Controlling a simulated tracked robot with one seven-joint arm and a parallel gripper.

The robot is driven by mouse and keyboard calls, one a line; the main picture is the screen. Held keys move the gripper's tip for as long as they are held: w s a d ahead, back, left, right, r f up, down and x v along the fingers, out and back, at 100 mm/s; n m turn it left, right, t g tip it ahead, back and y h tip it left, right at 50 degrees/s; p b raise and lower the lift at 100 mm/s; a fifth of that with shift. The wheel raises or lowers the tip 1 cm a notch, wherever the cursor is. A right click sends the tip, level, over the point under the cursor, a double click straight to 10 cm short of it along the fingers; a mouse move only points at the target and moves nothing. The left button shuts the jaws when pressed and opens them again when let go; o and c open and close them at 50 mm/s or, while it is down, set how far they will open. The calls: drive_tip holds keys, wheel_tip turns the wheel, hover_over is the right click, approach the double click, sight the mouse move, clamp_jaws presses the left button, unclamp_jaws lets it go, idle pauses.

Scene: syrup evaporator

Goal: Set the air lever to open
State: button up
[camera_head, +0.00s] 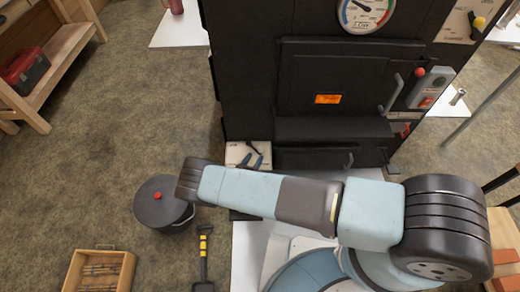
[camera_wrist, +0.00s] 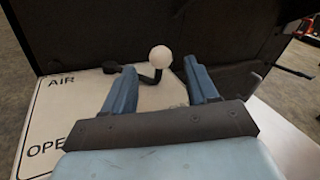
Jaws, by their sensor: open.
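The air lever (camera_wrist: 148,77) is a dark bent rod with a white ball knob (camera_wrist: 160,57). It stands at a pale plate (camera_wrist: 62,105) marked "AIR" and, partly cut off by my gripper, "OPE". My gripper (camera_wrist: 159,67) is open, with one blue finger on each side of the knob in the wrist view. I see a gap between the knob and both fingers; whether the rod touches the left finger I cannot tell. In the head view the plate (camera_head: 234,152) lies low at the stove's front left, with my gripper (camera_head: 255,158) over it; the knob is not clear there.
The black stove (camera_head: 250,80) rises right behind the plate, with a door handle (camera_head: 391,94) and gauge (camera_head: 367,12).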

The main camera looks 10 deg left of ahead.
sight(259, 151)
drive_tip(key=x, duration=0.6)
drive_tip(key=shift+w+d, duration=0.15)
drive_tip(key=shift+w, duration=0.15)
clamp_jaws()
drive_tip(key=shift+s, duration=0.1)
idle(0.4)
